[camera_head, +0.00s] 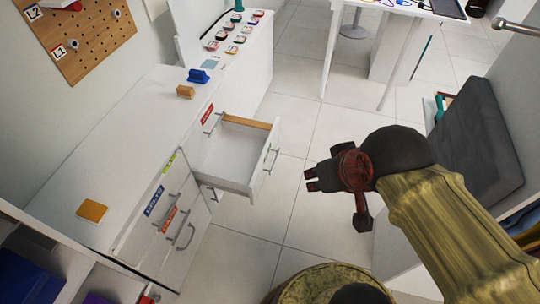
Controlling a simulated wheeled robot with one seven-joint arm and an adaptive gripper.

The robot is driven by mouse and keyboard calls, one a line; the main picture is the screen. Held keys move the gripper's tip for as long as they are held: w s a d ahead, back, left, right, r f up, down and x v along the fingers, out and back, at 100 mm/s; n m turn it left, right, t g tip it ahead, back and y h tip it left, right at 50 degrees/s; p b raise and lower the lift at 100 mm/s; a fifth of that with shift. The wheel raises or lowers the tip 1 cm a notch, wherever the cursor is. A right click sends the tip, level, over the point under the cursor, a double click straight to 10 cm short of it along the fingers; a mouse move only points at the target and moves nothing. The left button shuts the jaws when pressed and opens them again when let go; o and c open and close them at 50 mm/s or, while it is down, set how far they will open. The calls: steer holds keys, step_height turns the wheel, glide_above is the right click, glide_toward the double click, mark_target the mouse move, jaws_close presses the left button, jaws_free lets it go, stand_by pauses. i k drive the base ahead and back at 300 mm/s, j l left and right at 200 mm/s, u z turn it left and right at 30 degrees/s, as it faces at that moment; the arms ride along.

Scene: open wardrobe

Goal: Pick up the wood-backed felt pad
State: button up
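A small tan wooden block (185,91) lies on the white cabinet top (130,130), just in front of a blue block-like item with a raised handle (199,77). A flat orange-brown square pad (92,210) lies alone near the closer end of the same top. Either the tan block or the square could be the wood-backed felt pad; any felt underside is hidden. My gripper (309,180) is over the floor, right of the open drawer and well apart from all of these. Its dark red fingers point left, with a gap between them, and nothing is in them.
An open white drawer (226,163) juts from the cabinet between the counter and my gripper; a wooden strip lies at its back. Several round items stand on the far white counter (218,62). A dark grey cushion-like panel (474,140) is at right. Tiled floor (310,120) is clear.

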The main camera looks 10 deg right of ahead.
mark_target(184, 92)
steer(key=u, duration=2.3)
steer(key=l+u, duration=0.15)
steer(key=u, duration=0.35)
steer(key=l+u, duration=0.1)
steer(key=u, duration=0.4)
steer(key=l+u, duration=0.1)
steer(key=u, duration=0.35)
steer(key=l+u, duration=0.1)
steer(key=u, duration=0.9)
steer(key=l+u, duration=0.1)
steer(key=u, duration=0.4)
steer(key=k, duration=0.5)
steer(key=l+u, duration=0.05)
